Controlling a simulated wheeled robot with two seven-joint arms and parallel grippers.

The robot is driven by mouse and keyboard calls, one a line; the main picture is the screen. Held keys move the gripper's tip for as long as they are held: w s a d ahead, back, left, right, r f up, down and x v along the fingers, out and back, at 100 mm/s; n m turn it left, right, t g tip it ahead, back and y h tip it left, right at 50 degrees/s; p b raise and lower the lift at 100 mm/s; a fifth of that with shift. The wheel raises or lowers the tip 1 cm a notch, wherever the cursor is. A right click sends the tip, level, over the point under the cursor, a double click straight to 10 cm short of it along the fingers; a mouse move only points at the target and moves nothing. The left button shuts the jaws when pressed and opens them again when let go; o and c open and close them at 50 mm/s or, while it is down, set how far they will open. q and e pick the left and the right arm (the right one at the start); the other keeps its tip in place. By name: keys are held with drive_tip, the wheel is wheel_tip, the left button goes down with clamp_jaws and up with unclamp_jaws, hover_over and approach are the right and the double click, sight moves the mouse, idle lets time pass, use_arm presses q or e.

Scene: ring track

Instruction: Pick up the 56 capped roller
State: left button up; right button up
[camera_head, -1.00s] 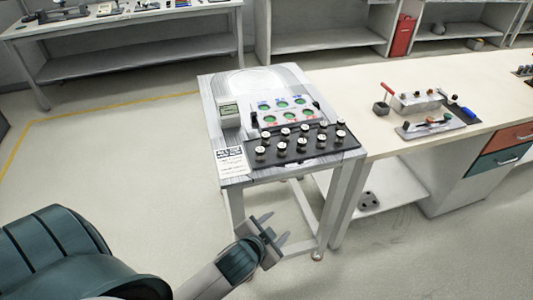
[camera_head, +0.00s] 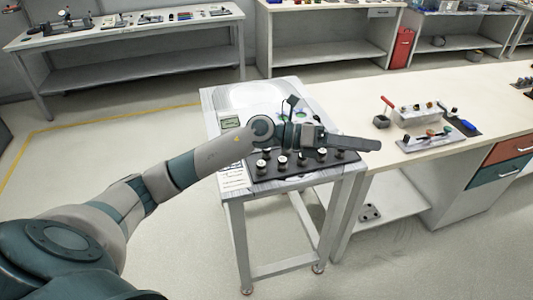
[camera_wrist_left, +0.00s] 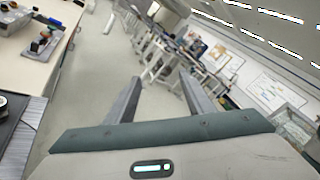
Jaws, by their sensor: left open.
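A dark tray (camera_head: 262,179) on the front of the small table (camera_head: 235,201) holds several black rollers with white caps (camera_head: 301,160). The cap markings are too small to read, so I cannot tell which is the 56 roller. My left gripper (camera_head: 352,141) is open and empty above the tray's right back part, pointing right. Its arm and hand hide the tray's back row and part of the green pockets behind. In the left wrist view the two fingers (camera_wrist_left: 162,95) are spread, with no roller between them. My right gripper is not in view.
A long bench (camera_head: 440,90) adjoins the table on the right, carrying a grey block (camera_head: 418,115) with knobs and a plate of small tools (camera_head: 435,138). The floor to the left is clear.

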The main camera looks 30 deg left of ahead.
use_arm(q)
drive_tip(key=w+a+f+m+g+y, duration=0.2)
drive_tip(key=a+y, duration=0.2)
drive_tip(key=a, duration=0.3)
drive_tip(key=w+a+f+m+g+y, duration=0.15)
drive_tip(key=a+y, duration=0.25)
drive_tip(key=a, duration=0.4)
drive_tip(key=s+a+r+g+y, duration=0.1)
drive_tip(key=a+y, duration=0.5)
drive_tip(key=a, duration=1.2)
drive_tip(key=shift+s+a+r, duration=0.25)
drive_tip(key=shift+s, duration=0.15)
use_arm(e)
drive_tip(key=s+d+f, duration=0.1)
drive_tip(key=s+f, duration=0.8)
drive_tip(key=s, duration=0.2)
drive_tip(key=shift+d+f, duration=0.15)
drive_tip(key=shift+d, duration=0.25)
